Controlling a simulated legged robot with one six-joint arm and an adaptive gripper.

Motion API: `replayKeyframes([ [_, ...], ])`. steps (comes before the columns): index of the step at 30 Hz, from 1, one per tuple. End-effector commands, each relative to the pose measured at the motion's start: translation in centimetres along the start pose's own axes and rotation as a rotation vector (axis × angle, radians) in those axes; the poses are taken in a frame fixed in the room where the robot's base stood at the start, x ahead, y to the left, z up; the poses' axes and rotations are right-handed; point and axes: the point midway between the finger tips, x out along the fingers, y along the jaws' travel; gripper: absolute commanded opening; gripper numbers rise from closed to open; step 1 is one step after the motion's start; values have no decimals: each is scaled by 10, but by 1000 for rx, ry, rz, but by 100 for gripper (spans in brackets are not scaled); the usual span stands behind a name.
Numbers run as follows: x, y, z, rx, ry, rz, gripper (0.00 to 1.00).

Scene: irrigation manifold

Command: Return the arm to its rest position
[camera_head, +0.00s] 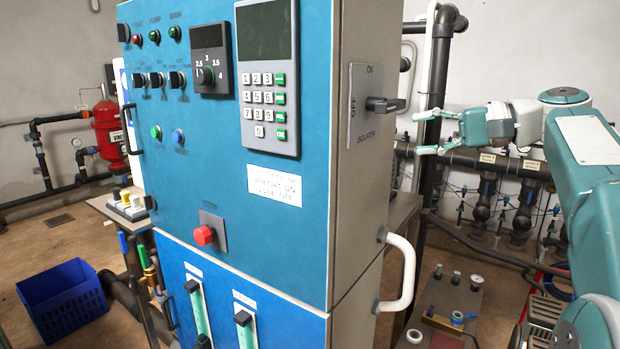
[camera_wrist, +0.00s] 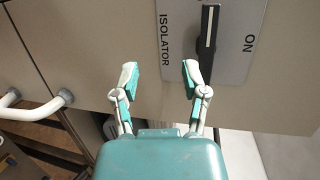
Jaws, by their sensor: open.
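My gripper (camera_head: 424,132) is at the right in the head view, reaching left toward the side face of the blue control cabinet (camera_head: 225,187). Its two fingers are spread apart with nothing between them, as the wrist view also shows (camera_wrist: 158,78). The black isolator handle (camera_head: 385,105) sits on its plate (camera_head: 357,127) on the cabinet side, just left of the fingertips. In the wrist view the handle (camera_wrist: 208,40) lies beyond the fingers, apart from them, with its white-marked lever lengthwise near the word ON. My arm (camera_head: 590,170) extends from the right edge.
A white grab handle (camera_head: 402,272) juts from the cabinet side below my gripper. Pipes and valves (camera_head: 520,190) line the wall behind my arm. A low bench (camera_head: 445,310) with small parts stands below. A blue crate (camera_head: 62,300) is on the floor at left.

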Motion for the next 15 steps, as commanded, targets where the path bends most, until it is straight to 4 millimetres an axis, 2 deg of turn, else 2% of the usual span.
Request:
replayKeyframes([
  [1,15,8,12,7,23,54,57],
  [6,49,54,47,8,115,261,57],
  [10,63,99,80,-30,169,433,57],
  [15,66,164,125,-133,218,662,57],
])
